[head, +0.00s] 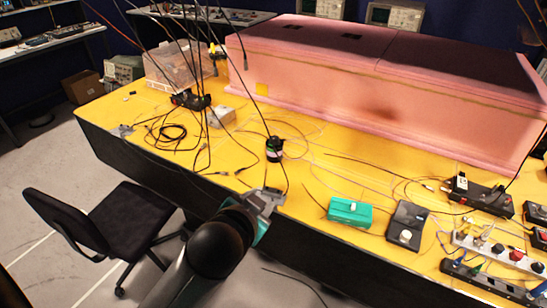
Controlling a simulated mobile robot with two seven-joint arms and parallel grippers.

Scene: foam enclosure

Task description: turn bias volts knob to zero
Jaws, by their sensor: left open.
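My left gripper (268,197) is open and empty at the front edge of the yellow table (300,180). Its arm reaches in from the bottom of the head view. To its right lie a green box (350,212) with a small pale knob on top and a dark box (407,226) with a round white knob (406,235). The gripper is apart from both boxes. No label is readable, so I cannot tell which knob is the bias volts knob. My right gripper is not in view.
A long pink foam enclosure (380,95) fills the table's back. A black cylinder (273,149) stands behind the gripper. Power strips (490,280) and plugs crowd the right end. Loose cables cross the table and others hang from above. A black chair (105,225) stands at the front left.

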